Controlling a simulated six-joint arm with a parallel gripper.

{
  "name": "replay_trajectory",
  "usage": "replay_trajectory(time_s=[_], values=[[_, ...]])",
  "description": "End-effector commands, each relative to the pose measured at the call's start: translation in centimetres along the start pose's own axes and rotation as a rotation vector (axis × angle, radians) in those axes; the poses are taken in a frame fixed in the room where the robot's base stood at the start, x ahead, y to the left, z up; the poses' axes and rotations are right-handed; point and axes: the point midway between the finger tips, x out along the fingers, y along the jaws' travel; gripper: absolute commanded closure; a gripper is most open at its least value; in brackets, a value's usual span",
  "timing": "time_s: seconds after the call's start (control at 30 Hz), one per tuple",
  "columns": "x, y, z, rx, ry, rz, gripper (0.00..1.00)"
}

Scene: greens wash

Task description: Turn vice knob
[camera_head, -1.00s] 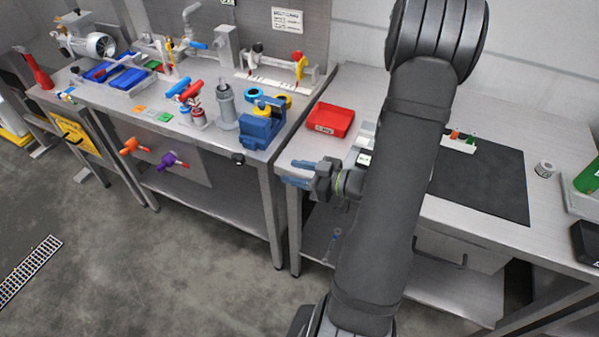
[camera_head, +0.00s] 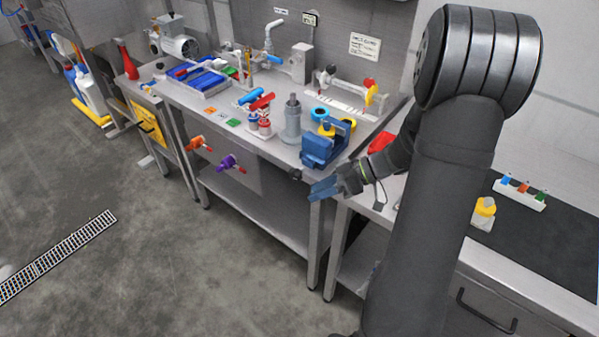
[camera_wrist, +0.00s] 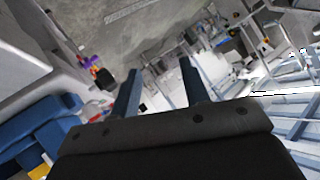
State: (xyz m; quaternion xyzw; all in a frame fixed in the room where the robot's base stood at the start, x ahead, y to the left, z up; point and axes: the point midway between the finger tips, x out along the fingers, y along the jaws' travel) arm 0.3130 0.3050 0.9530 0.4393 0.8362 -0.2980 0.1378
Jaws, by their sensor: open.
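The blue vice (camera_head: 318,152) stands at the right front corner of the left workbench, with a yellow round part at its top. A small black knob (camera_head: 294,174) shows at the bench's front edge, just left of and below the vice. My gripper (camera_head: 322,190) is open and empty, a little in front of and below the vice, apart from it. In the wrist view my two blue fingers (camera_wrist: 157,72) are spread with nothing between them. The vice (camera_wrist: 35,125) shows at lower left there, and a dark knob (camera_wrist: 105,79) shows left of the fingers.
Orange (camera_head: 198,144) and purple (camera_head: 231,163) valve handles stick out from the bench front. A grey cylinder (camera_head: 292,120) and red-topped bottles (camera_head: 264,124) stand left of the vice. A red tray (camera_head: 381,142) lies behind my arm.

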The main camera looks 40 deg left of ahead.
Motion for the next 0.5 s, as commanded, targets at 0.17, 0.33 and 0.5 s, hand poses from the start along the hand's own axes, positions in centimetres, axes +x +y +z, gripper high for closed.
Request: replay_trajectory(time_s=[0.17,0.33,0.5], values=[[0.9,0.5,-3.1,0.080,-0.332,-0.040,0.58],[0.5,1.5,-7.0,0.154,-0.620,0.083,0.58],[-0.4,2.5,-12.2,0.205,-0.809,0.315,0.58]])
